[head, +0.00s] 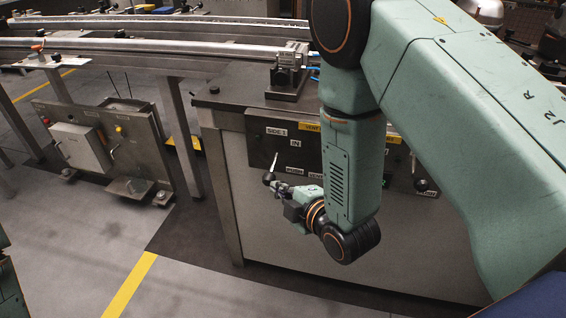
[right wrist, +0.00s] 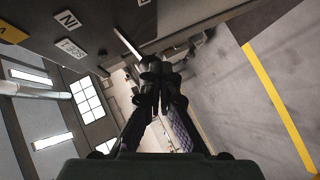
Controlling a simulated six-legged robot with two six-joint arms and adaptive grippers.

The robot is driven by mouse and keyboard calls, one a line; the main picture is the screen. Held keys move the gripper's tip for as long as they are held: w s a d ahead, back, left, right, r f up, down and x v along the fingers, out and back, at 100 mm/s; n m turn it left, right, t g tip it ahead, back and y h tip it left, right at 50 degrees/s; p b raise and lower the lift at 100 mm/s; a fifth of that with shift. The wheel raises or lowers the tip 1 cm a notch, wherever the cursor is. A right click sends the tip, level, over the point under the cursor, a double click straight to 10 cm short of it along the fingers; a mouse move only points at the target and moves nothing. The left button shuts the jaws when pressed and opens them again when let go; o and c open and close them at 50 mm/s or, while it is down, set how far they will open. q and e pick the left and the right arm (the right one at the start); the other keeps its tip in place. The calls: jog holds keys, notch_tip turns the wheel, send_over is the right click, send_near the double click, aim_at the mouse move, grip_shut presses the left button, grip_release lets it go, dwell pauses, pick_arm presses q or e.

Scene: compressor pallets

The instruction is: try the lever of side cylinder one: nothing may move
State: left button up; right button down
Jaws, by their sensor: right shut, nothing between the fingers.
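The side cylinder one lever is a thin pale rod with a black knob (head: 269,177), hanging from the dark panel under the "SIDE 1" label (head: 276,132). My right gripper (head: 276,187) is shut and empty, its fingertips right beside the knob; I cannot tell whether they touch. In the right wrist view the shut fingers (right wrist: 156,72) point at the end of the lever's pale rod (right wrist: 128,43), and the dark knob blends with the fingertips. The side cylinder itself cannot be made out. My left gripper is not in view.
My right arm hides the panel's middle. A second lever's black knob (head: 421,184) shows right of it. A clamp-like metal block (head: 287,78) stands on the bench top. A low grey unit (head: 105,145) stands left. The grey floor (head: 80,245) in front is clear.

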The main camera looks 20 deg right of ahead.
jog(key=shift+w, duration=0.25)
jog(key=shift+r, duration=0.1)
jog(key=shift+r+p, duration=0.8)
jog(key=shift+r, duration=0.05)
